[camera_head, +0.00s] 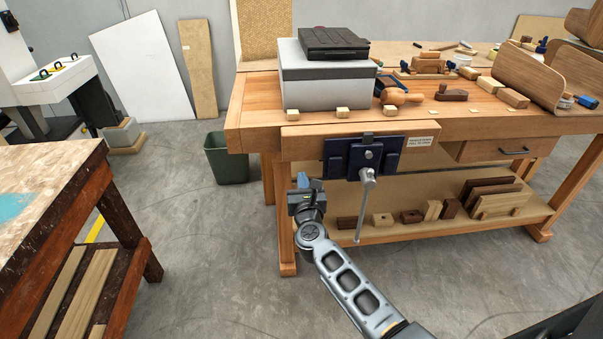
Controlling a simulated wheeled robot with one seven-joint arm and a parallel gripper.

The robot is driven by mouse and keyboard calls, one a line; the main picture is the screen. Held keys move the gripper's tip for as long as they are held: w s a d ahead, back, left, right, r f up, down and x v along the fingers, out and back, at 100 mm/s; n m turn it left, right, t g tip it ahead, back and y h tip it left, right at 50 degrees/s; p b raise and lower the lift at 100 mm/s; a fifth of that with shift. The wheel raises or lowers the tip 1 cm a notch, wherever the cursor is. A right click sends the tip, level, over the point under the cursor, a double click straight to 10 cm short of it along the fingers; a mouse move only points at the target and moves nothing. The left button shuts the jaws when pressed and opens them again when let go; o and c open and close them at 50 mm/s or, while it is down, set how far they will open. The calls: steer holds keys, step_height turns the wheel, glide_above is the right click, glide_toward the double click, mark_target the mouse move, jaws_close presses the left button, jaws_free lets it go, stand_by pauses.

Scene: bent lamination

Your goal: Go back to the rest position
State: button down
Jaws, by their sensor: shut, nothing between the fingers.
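My gripper (303,184) is at the end of my grey arm, in the lower middle of the head view. It is in front of the workbench (256,110), just left of the blue vise (362,156) on the bench's front edge. The fingers are small and partly hidden by the gripper body; they look closed, with nothing seen in them. I cannot tell whether the gripper touches the bench front; it looks apart from the vise.
The vise handle (366,205) hangs down close right of my arm. A lower shelf (440,225) holds several wood blocks. A second table (45,190) stands at the left, and a green bin (226,160) behind. The grey floor (205,260) between is clear.

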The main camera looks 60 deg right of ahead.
steer(key=v, duration=0.5)
steer(key=shift+s+a, duration=0.25)
steer(key=s+a+r+n+t+y, duration=0.3)
steer(key=s+a+n+t+y, duration=0.3)
steer(key=s+a+n, duration=1.5)
steer(key=s+a+r+n+g+y, duration=0.1)
steer(key=s+a+r+n+y, duration=0.3)
steer(key=n, duration=0.8)
steer(key=s+a+r+n+g+y, duration=0.1)
steer(key=s+a+r+n+y, duration=0.2)
steer(key=n, duration=0.9)
steer(key=s+r, duration=0.3)
steer(key=s, duration=0.1)
steer(key=shift+s+a+r+n+g+y, duration=0.25)
steer(key=shift+s+a+n+g+y, duration=0.1)
steer(key=shift+a+n+g+y, duration=0.05)
